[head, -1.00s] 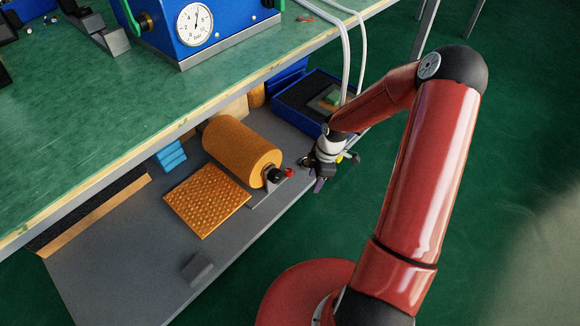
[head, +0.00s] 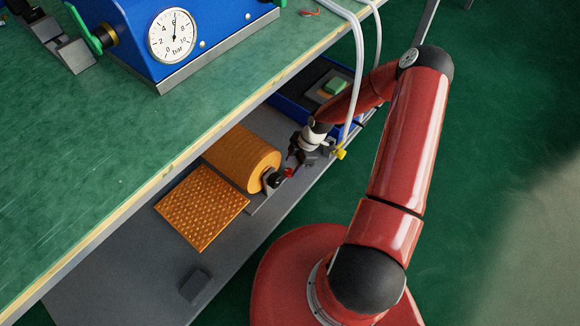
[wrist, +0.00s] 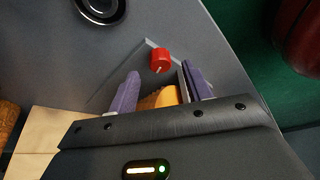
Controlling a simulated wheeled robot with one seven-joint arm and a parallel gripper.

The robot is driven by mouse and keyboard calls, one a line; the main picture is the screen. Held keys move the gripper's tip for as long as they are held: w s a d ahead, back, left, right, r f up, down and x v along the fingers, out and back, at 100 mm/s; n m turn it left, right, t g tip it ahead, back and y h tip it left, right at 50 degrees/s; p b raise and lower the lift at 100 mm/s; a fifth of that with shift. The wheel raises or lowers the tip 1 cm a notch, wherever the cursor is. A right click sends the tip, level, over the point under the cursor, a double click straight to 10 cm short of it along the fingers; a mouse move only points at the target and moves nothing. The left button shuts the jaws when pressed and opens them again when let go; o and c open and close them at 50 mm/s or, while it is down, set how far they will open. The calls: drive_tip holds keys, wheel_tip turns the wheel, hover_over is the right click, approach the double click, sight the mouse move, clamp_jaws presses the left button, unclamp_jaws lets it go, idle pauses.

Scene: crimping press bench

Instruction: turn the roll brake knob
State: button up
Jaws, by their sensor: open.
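The red roll brake knob (head: 289,172) sits at the near end of the orange roll (head: 240,158) on the shelf under the bench. In the wrist view the knob (wrist: 160,60) shows a short pale mark on its face. My gripper (head: 293,160) is right by the knob in the head view. In the wrist view the purple fingers of my gripper (wrist: 162,80) are spread apart and empty. The knob appears just beyond the fingertips, in line with the gap; I cannot tell that either finger touches it.
An orange textured sheet (head: 203,207) lies beside the roll on the grey shelf (head: 130,265). The green bench top (head: 110,150) overhangs the shelf. White hoses (head: 358,60) hang near my arm. A blue bin (head: 290,108) stands behind my gripper.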

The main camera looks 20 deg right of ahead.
sight(290, 171)
drive_tip(key=shift+x, duration=1.6)
drive_tip(key=shift+c, duration=0.3)
drive_tip(key=c, duration=0.9)
drive_tip(key=shift+m, duration=0.3)
drive_tip(key=m+t+b, duration=0.1)
drive_tip(key=m, duration=0.1)
drive_tip(key=m+t+b, duration=0.1)
drive_tip(key=m+b, duration=0.1)
drive_tip(key=m, duration=0.1)
drive_tip(key=shift+s+m+h, duration=0.2)
drive_tip(key=shift+m+h, duration=0.1)
drive_tip(key=m+t+b, duration=0.1)
drive_tip(key=m, duration=0.1)
drive_tip(key=m+h+b, duration=0.1)
drive_tip(key=m, duration=0.1)
drive_tip(key=shift+a+m+t+b, duration=0.15)
drive_tip(key=shift+m+t+b, duration=0.15)
drive_tip(key=shift+t, duration=0.1)
drive_tip(key=shift+s, duration=0.1)
